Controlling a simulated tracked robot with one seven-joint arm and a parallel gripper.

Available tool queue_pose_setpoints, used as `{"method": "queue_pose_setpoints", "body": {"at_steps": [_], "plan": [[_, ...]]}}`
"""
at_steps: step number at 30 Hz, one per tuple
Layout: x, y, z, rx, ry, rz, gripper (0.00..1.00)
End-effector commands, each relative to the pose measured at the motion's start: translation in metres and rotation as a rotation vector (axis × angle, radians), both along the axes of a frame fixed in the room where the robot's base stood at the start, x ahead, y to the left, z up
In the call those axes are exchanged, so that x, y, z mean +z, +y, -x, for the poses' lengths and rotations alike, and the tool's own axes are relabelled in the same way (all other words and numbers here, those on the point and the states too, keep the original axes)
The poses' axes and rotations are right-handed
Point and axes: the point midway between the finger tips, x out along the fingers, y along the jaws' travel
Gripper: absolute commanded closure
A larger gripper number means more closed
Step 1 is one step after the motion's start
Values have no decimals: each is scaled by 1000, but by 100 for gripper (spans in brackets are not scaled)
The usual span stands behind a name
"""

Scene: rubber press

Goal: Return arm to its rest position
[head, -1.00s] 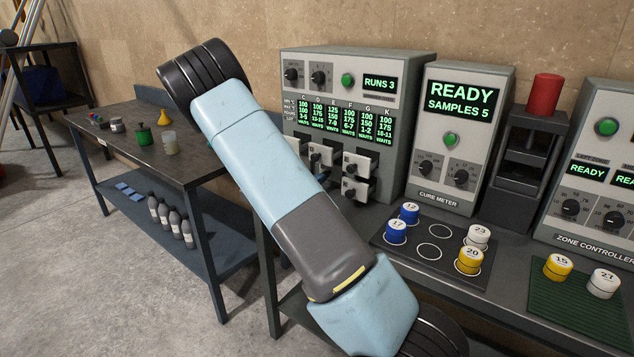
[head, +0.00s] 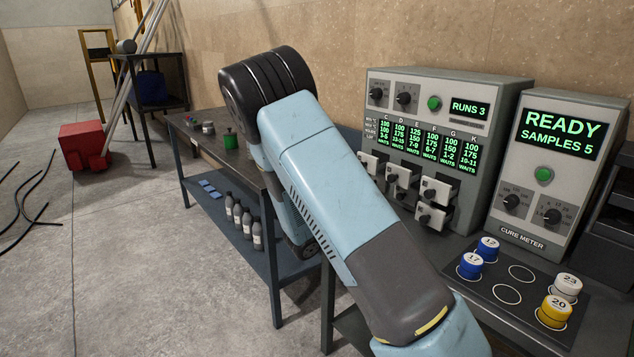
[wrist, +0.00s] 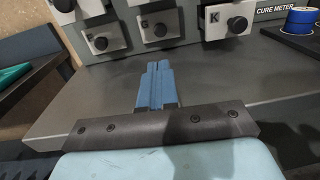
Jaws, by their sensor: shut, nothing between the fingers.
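My arm crosses the middle of the head view, its elbow raised in front of the back wall. My gripper (wrist: 155,85) shows in the wrist view with its two blue fingers together and nothing between them. It is over the grey bench top (wrist: 225,80), in front of the small drawers with black knobs, one marked K (wrist: 225,23). In the head view my gripper is hidden.
The press cabinet (head: 450,90) reads RUNS 3. The cure meter (head: 560,120) reads READY, SAMPLES 5. A dark tray (head: 485,290) holds blue, white and yellow numbered samples. A side table (head: 240,165) stands left with bottles below. A red box (head: 85,145) sits on open floor.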

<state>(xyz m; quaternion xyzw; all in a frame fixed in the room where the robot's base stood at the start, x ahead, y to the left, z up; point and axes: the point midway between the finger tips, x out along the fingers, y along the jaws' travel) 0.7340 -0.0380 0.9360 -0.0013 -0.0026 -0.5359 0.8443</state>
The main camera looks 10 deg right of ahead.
Motion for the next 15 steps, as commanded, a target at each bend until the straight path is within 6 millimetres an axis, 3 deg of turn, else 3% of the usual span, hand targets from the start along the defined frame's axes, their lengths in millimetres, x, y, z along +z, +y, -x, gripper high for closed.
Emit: {"method": "queue_pose_setpoints", "body": {"at_steps": [5,15], "plan": [[15,-13,14,-73,-47,-81,100],[59,-48,75,-344,-226,-396,100]]}}
